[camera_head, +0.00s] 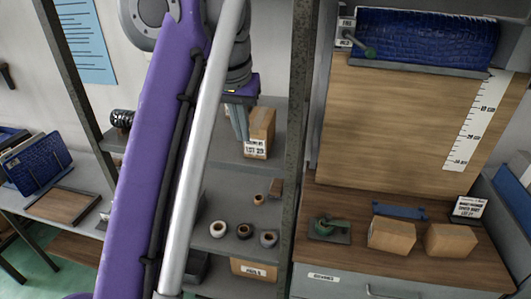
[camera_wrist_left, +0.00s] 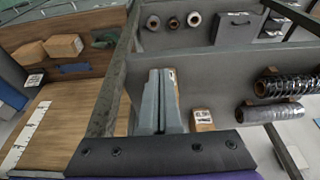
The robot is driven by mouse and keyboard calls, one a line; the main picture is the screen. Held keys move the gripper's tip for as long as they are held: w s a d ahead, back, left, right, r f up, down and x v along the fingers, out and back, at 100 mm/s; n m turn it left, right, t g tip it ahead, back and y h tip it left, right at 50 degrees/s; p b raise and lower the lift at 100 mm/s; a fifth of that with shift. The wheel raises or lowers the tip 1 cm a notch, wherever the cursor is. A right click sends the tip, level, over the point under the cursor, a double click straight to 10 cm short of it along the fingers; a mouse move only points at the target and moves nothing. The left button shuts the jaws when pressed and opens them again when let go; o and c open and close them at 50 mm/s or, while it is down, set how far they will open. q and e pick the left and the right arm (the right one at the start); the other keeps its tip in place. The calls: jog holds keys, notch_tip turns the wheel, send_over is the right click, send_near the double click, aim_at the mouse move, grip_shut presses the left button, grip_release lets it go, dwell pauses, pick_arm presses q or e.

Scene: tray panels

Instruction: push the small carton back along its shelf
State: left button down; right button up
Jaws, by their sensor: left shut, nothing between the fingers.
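The small carton (camera_head: 262,129) is a tan box with a white label, upright on the grey middle shelf (camera_head: 225,157) of the rack in the head view. My left gripper (camera_head: 242,132) is shut and empty, pointing down beside the carton's left side. I cannot tell whether the fingers touch it. In the left wrist view, the shut fingers (camera_wrist_left: 158,75) cover most of a tan box, apparently the carton (camera_wrist_left: 175,88); only a narrow strip with a bit of label shows. My right gripper is not in view.
Another labelled tan box (camera_wrist_left: 202,120) is right of the fingers in the left wrist view, near dark wrapped rolls (camera_wrist_left: 280,87). A rack post (camera_head: 297,110) stands just right of the carton. Small rolls (camera_head: 243,231) sit on the lower shelf. A wooden bench (camera_head: 340,262) holds two boxes.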

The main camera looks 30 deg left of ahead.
aim_at(260, 132)
pick_arm(q)
jog(key=w+f, duration=0.2)
jog(key=f, duration=0.1)
jog(key=w+f+b, duration=0.1)
jog(key=w+f, duration=0.1)
jog(key=f, duration=0.1)
jog(key=w+a+f+b, duration=0.1)
jog(key=w+f, duration=0.1)
jog(key=f, duration=0.1)
jog(key=shift+a+f, duration=0.1)
jog(key=shift+f, duration=0.05)
jog(key=shift+w+a, duration=0.15)
jog(key=shift+w, duration=0.35)
jog(key=shift+s, duration=0.1)
